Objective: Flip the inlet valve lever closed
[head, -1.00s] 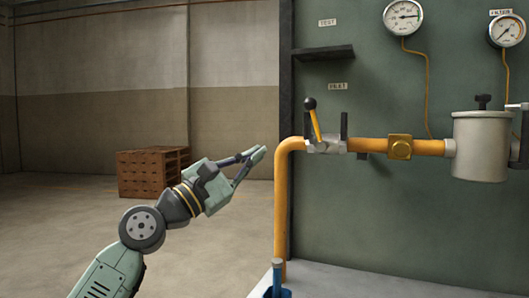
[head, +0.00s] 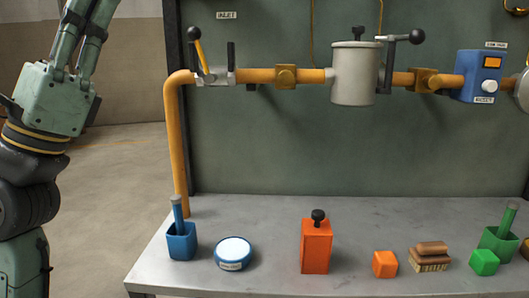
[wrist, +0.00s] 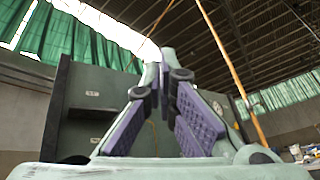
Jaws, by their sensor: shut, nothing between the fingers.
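The inlet valve lever (head: 203,55) is a yellow bar with a black ball knob on a grey valve body (head: 217,77) in the orange pipe. It points up and leans left, across the pipe's line, under the INLET label (head: 227,15). A dark upright stop (head: 231,56) stands to its right. My gripper points upward at the head view's left edge, left of the lever and apart from it; its tips run out of the top there. In the wrist view my gripper (wrist: 166,60) has its tips together with nothing between them. I cannot make out the lever there.
The orange pipe (head: 179,150) rises from the bench and runs right past a grey canister (head: 353,80), a black lever (head: 402,40) and a blue box (head: 478,76). A bench (head: 270,213) below holds a blue cup (head: 181,243), an orange block (head: 316,246) and smaller items.

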